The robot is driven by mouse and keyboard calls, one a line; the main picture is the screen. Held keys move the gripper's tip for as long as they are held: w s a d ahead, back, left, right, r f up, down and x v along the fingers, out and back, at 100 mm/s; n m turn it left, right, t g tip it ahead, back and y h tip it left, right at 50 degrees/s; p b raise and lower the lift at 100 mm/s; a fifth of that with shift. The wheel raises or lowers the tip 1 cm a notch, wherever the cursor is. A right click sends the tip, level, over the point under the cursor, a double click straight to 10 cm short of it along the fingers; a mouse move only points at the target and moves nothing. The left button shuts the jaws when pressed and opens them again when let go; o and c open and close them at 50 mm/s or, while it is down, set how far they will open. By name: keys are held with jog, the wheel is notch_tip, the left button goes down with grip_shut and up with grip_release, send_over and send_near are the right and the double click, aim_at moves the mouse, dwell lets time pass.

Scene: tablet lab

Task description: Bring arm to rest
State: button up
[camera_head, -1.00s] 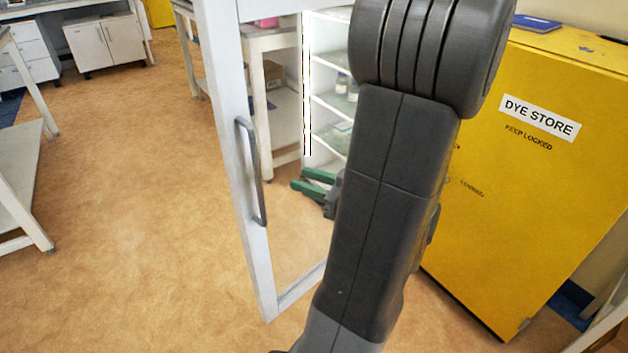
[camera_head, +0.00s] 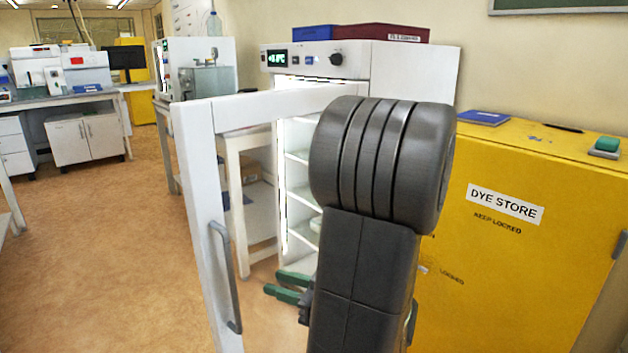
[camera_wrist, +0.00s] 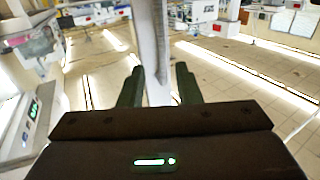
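My arm rises in front of the open white cabinet in the head view. My gripper (camera_head: 273,282) has green fingers that point left, low behind the open door's frame (camera_head: 196,170). In the wrist view my gripper (camera_wrist: 158,68) has its two fingers spread apart with nothing held between them. The door's white upright (camera_wrist: 147,35) and its grey handle (camera_wrist: 160,45) show in line with the gap; how far off they are I cannot tell. The handle (camera_head: 226,280) also shows in the head view, left of the fingers.
The white cabinet (camera_head: 420,75), with lit shelves and a display, stands behind my arm, its door swung out. A yellow dye store cupboard (camera_head: 520,270) stands close on the right. Benches with instruments line the back. The floor (camera_head: 100,260) at left is clear.

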aim_at(227, 266)
jog(key=b+x, duration=0.1)
jog(key=x, duration=0.8)
jog(key=shift+a, duration=0.35)
jog(key=shift+w, duration=0.15)
jog(key=shift+p+v, duration=0.6)
jog(key=shift+v, duration=4.95)
jog(key=b+x, duration=0.2)
jog(key=x, duration=1.3)
jog(key=shift+w+d, duration=0.1)
